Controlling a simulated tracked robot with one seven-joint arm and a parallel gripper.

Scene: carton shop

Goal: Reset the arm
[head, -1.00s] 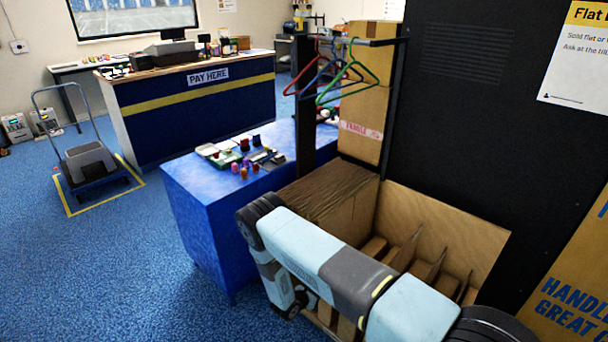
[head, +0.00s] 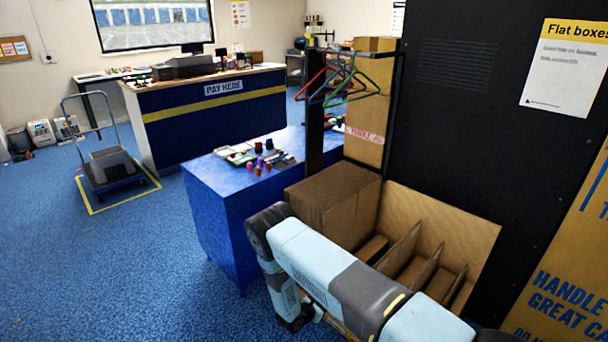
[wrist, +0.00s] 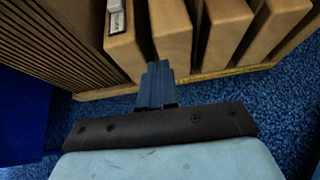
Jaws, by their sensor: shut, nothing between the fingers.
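My gripper (wrist: 158,70) shows in the wrist view as two blue-grey fingers closed together, with nothing between them. It points toward the lower ends of several upright cardboard pieces (wrist: 170,35), over blue carpet. I cannot tell whether the fingertips touch the cardboard. In the head view my arm is bent across the lower middle, in front of an open carton rack (head: 440,215). Its far end hangs down at the rack's left side, and the fingers cannot be made out there.
A blue table (head: 222,205) with small items stands left of the rack. Coloured hangers (head: 345,85) hang above it. A black panel (head: 465,130) and a large printed carton (head: 570,290) stand right. A platform cart (head: 112,168) and pay counter (head: 215,115) are farther back. Carpet at left is clear.

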